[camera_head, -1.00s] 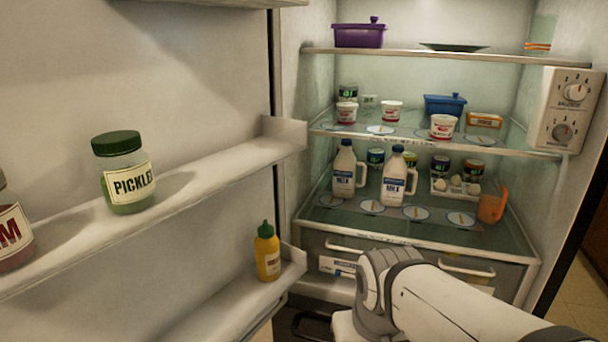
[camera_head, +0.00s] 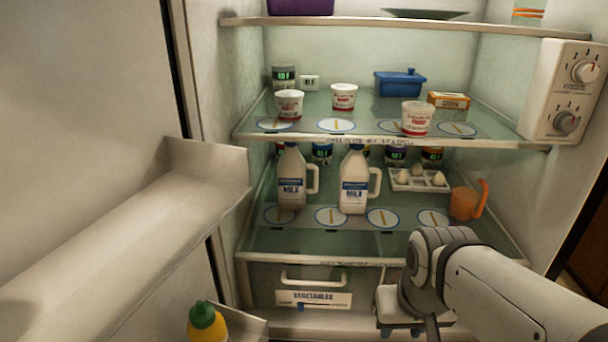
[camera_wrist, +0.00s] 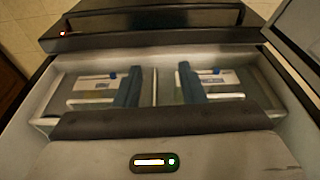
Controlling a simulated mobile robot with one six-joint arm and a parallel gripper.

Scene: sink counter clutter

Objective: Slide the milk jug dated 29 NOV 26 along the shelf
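Two white milk jugs with blue caps and blue labels stand upright on the middle glass shelf (camera_head: 330,244). The left milk jug (camera_head: 291,190) and the right milk jug (camera_head: 353,190) have a gap between them, and their handles point right. No date is readable on either, so I cannot tell which is dated 29 NOV 26. My gripper (camera_head: 400,331) is low in front of the fridge, below the jugs and apart from them. In the wrist view its two blue-grey fingers (camera_wrist: 159,88) are spread with nothing held between them, over the drawer fronts.
Cans stand behind the jugs. An egg tray (camera_head: 418,186) and an orange measuring cup (camera_head: 464,204) are to their right. Round stickers mark the shelf front. The upper shelf (camera_head: 390,140) holds tubs and a blue dish (camera_head: 400,83). The open door's bin (camera_head: 130,230) is at left.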

